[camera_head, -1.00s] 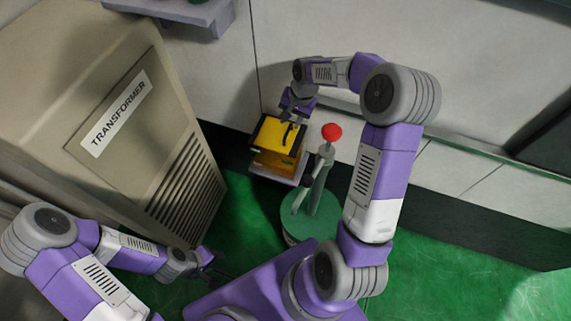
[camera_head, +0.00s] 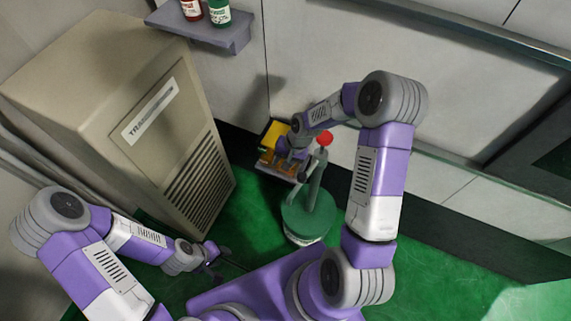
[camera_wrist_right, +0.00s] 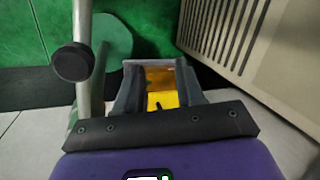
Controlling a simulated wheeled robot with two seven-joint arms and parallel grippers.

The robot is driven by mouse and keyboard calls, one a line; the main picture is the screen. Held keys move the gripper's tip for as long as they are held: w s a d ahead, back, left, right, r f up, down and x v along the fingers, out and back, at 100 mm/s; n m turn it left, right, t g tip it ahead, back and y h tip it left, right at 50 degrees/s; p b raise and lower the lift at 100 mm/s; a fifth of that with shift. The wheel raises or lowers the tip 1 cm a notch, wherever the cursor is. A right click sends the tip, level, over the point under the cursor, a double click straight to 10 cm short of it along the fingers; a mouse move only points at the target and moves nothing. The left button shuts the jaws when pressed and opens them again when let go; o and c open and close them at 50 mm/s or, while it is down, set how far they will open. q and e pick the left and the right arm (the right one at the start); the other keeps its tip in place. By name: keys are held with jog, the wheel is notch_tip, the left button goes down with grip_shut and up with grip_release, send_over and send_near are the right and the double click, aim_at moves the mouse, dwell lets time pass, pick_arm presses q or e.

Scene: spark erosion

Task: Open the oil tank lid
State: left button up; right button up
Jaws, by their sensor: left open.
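The oil tank (camera_head: 267,157), a yellow and orange box with black edges, stands low against the wall. My right gripper (camera_head: 290,170) is in front of it and hides much of it. In the right wrist view the right gripper (camera_wrist_right: 159,88) has its two dark fingers apart. Between them show the tank's orange side (camera_wrist_right: 158,77) and its yellow lid (camera_wrist_right: 168,99), with a small black piece on the lid. I cannot tell whether the lid is raised, or whether a finger touches it. My left gripper (camera_head: 216,262) is open and empty, low at the left.
A green round stand (camera_head: 308,218) with a grey post and a red knob (camera_head: 325,139) is just right of the tank. The beige transformer cabinet (camera_head: 120,110) is on the left. A wall shelf (camera_head: 215,32) holds bottles. Green floor is free at the right.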

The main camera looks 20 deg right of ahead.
jog(key=shift+s+a, duration=0.35)
jog(key=shift+s, duration=0.2)
jog(key=shift+w, duration=0.1)
